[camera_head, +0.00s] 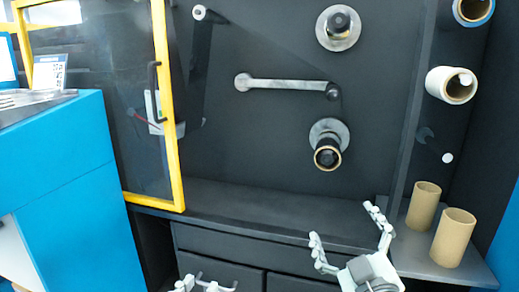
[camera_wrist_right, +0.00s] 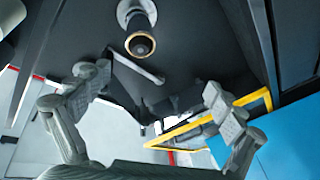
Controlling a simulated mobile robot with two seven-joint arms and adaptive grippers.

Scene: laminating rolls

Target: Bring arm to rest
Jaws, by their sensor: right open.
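My right gripper (camera_head: 344,223) is in the lower right of the head view, in front of the machine's lower ledge. Its two fingers are spread wide with nothing between them. The right wrist view shows the same open fingers (camera_wrist_right: 158,78), with a spindle ringed by a tan core (camera_wrist_right: 140,43) beyond them. My left gripper (camera_head: 207,284) shows only at the bottom edge of the head view, left of the right one. Most of it is cut off, so its opening is unclear.
The dark machine panel carries a lower spindle with a tan core (camera_head: 328,155), an upper spindle (camera_head: 338,27) and a metal arm (camera_head: 285,85). Two cardboard cores (camera_head: 423,206) (camera_head: 453,238) stand on the right shelf. A yellow-framed door (camera_head: 168,110) stands at left, beside a blue cabinet (camera_head: 62,170).

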